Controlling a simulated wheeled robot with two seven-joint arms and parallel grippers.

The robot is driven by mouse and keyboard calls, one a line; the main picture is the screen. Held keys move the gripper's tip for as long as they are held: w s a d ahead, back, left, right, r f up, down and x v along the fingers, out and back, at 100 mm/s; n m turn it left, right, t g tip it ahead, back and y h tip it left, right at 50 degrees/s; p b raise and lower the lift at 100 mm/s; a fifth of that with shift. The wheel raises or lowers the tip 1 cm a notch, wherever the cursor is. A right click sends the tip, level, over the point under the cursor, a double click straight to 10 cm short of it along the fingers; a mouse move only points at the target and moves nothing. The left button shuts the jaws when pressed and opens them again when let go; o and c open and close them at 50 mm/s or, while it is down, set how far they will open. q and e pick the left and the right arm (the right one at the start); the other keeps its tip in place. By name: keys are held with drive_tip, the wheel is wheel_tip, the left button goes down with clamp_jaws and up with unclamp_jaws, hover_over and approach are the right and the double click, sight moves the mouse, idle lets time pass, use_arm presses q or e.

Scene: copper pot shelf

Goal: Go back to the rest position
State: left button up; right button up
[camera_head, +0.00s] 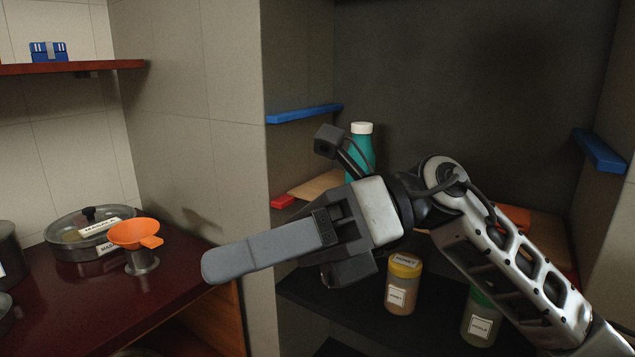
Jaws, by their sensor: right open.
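My right gripper (262,262) is in the middle of the view, its arm coming in from the lower right. Its jaws are open, and I see nothing held in them. One long grey finger points left, toward the dark red counter (150,305); the other finger is mostly hidden behind it. The gripper is in front of the dark shelf niche. My left gripper does not show.
A teal bottle (360,148) stands behind my right gripper. A yellow-lidded jar (403,285) and a green-lidded jar (481,322) stand below the arm. An orange funnel (134,233) and a lidded pan (85,240) are on the counter. Blue brackets (303,114) jut from the niche walls.

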drive_tip(key=w+d+f+n+t, duration=0.5)
drive_tip(key=w+f+n+t, duration=0.15)
drive_tip(key=n+t, duration=0.9)
drive_tip(key=w+d+f+n+t, duration=0.7)
drive_tip(key=n+t, duration=0.5)
drive_tip(key=n, duration=0.7)
drive_tip(key=s+d+f+m+g+h, duration=0.25)
drive_tip(key=f+m+h, duration=0.25)
drive_tip(key=f, duration=0.4)
drive_tip(key=s+d+f+m+g+h, duration=0.1)
drive_tip(key=s+d+f+m+h, duration=0.2)
drive_tip(key=f, duration=0.6)
drive_tip(key=s+d+f+m+g+h, duration=0.1)
drive_tip(key=s+f+m+g+h, duration=0.2)
drive_tip(key=s+f, duration=0.7)
drive_tip(key=shift+d+f+m+g+h, duration=0.35)
drive_tip(key=shift+f+m+g, duration=0.4)
drive_tip(key=shift+m+g, duration=0.35)
